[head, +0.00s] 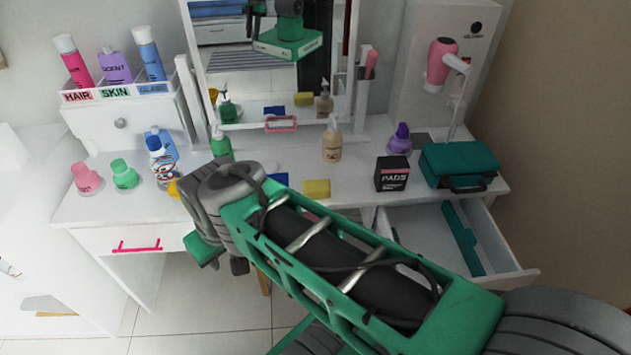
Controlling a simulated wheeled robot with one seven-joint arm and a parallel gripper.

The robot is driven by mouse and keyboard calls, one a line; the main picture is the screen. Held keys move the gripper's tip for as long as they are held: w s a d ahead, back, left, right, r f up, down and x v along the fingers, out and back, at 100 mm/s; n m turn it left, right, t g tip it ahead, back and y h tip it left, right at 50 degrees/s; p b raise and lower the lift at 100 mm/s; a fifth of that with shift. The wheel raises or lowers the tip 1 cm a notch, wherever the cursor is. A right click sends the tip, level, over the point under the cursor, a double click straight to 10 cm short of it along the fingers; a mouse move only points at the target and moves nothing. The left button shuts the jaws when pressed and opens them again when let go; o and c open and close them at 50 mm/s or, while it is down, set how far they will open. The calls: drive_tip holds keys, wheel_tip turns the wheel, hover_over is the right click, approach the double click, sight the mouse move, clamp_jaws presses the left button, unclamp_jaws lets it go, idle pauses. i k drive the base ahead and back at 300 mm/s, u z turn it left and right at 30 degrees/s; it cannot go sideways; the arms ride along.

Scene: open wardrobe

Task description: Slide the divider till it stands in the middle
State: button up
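The open white drawer (510,247) juts out at the right end of the vanity. A teal-green divider (463,238) stands in it, running from back to front. At the drawer's back, the bare floor looks wider to the divider's left than to its right. My arm covers the drawer's front left part. My gripper (205,250) hangs at the arm's end, in front of the vanity's left-middle part. It is well left of the drawer and apart from the divider. Its fingers do not show clearly.
A teal case (459,165) and a black pads box (392,174) stand on the vanity top above the drawer. Several bottles, a yellow sponge (317,189) and a mirror (270,75) are further left. A shut drawer with a pink handle (137,246) is at left.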

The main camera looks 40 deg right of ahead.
sight(465, 239)
drive_tip(key=z, duration=3.2)
